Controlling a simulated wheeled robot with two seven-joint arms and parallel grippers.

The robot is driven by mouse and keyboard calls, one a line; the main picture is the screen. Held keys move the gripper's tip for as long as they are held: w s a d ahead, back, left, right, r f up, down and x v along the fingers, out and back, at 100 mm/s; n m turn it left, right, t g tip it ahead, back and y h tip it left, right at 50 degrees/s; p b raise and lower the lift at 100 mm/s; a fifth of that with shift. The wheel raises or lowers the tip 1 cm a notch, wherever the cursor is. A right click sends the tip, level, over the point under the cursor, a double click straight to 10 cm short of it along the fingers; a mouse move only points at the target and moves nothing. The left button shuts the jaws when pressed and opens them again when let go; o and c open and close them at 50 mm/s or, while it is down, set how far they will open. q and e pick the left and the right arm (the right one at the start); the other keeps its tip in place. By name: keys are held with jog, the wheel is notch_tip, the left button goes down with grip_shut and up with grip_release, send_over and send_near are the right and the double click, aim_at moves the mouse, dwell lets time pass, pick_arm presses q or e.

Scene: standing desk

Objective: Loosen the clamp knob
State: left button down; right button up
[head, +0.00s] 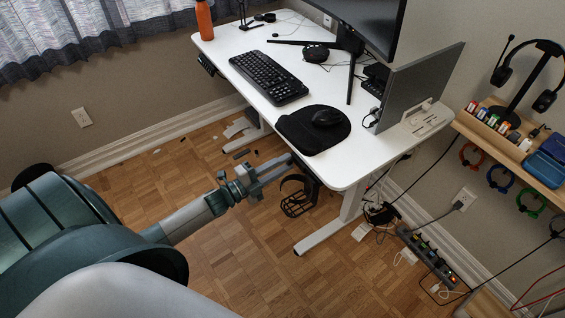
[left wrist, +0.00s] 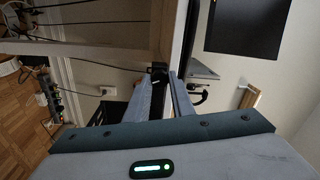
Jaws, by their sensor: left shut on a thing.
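My left gripper (head: 287,164) reaches in from the left to the front edge of the white desk (head: 318,160). In the left wrist view, its two pale fingers (left wrist: 163,85) are shut on a small dark part just below the desktop, which looks like the clamp knob (left wrist: 157,72). The fingers hide much of the knob, and its turn position cannot be told. In the head view the knob is hidden at the fingertips. A black wire holder (head: 298,197) hangs below the desk edge beside the gripper. My right gripper is out of view.
The desk carries a keyboard (head: 268,77), a mouse (head: 327,118) on a black pad, a monitor (head: 362,25) and a grey panel (head: 417,85). A power strip (head: 427,254) and cables lie at the right. The floor left of the desk is mostly clear.

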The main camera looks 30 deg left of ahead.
pick_arm(q)
jog(key=shift+r+n+y+p, duration=0.15)
jog(key=shift+n+p, duration=0.55)
jog(key=shift+n, duration=2.75)
jog(key=shift+f+n+y+p, duration=0.2)
jog(key=shift+n+p, duration=0.5)
jog(key=shift+n, duration=2.8)
jog(key=shift+r+n+y+p, duration=0.2)
jog(key=shift+n+p, duration=0.5)
jog(key=shift+n, duration=2.75)
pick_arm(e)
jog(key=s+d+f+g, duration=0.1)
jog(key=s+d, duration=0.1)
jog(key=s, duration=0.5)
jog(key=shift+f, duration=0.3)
pick_arm(q)
jog(key=shift+g, duration=0.3)
jog(key=c, duration=1.5)
grip_release()
jog(key=shift+a, duration=0.1)
jog(key=shift+c, duration=0.2)
jog(key=shift+s, duration=0.1)
